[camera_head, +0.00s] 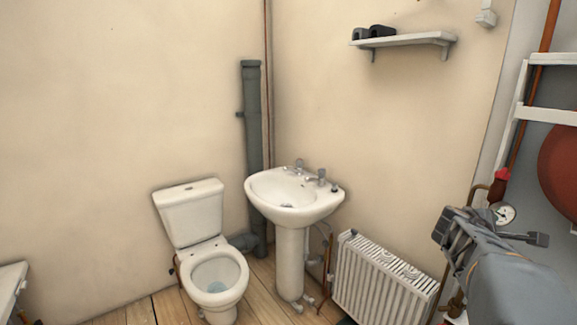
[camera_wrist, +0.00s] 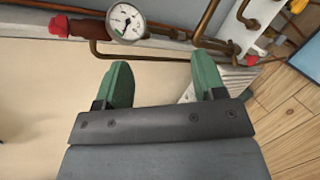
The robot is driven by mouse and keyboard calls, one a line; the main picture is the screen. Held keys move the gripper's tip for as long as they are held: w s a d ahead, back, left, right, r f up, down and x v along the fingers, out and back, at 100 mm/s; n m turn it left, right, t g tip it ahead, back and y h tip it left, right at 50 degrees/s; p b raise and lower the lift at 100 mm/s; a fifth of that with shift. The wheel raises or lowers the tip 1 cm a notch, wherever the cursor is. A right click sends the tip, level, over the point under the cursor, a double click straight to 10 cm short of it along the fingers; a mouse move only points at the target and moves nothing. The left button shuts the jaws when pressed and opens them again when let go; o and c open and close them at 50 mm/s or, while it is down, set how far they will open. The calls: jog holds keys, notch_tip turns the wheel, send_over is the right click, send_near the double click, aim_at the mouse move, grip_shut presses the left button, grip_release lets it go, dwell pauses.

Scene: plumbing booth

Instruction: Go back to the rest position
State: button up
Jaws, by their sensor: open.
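My gripper (camera_wrist: 163,84) is open and empty in the wrist view. Its two green fingers stand apart with nothing between them but the pale wall and a copper pipe behind. In the head view my gripper shows at the right side, at the end of my grey arm, in front of the wall to the right of the radiator (camera_head: 385,280). The fingertips are hard to make out there. It is apart from the basin and the toilet.
A white basin (camera_head: 292,195) on a pedestal and a toilet (camera_head: 203,245) stand left of my arm. A pressure gauge (camera_wrist: 126,22) and copper pipes (camera_wrist: 205,25) are close beyond my fingers. A shelf (camera_head: 405,40) is high on the wall. Wooden floor (camera_head: 170,308) shows in front.

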jog(key=s+a+f+m+g+y+p, duration=0.1)
jog(key=s+a+f+m+y, duration=0.15)
jog(key=a, duration=0.35)
jog(key=s+a+f+m+y+p, duration=0.2)
jog(key=a+f+m+y, duration=0.15)
jog(key=a, duration=0.25)
jog(key=s+a+f+m+g+y+p, duration=0.1)
jog(key=s+a+f+m+y, duration=0.1)
jog(key=a+m, duration=0.3)
jog(key=s+a+r+y+p, duration=0.1)
jog(key=s+a+y+p, duration=0.1)
jog(key=a, duration=0.5)
jog(key=s+a+r+t+y+p, duration=0.1)
jog(key=s+a+y+p, duration=0.1)
jog(key=a, duration=0.6)
jog(key=shift+s+a+r+y+p, duration=0.3)
jog(key=shift+s+r+y+p, duration=0.1)
jog(key=shift+s+p, duration=0.15)
jog(key=shift+a+r, duration=0.1)
jog(key=shift+a, duration=0.2)
jog(key=shift+c, duration=0.2)
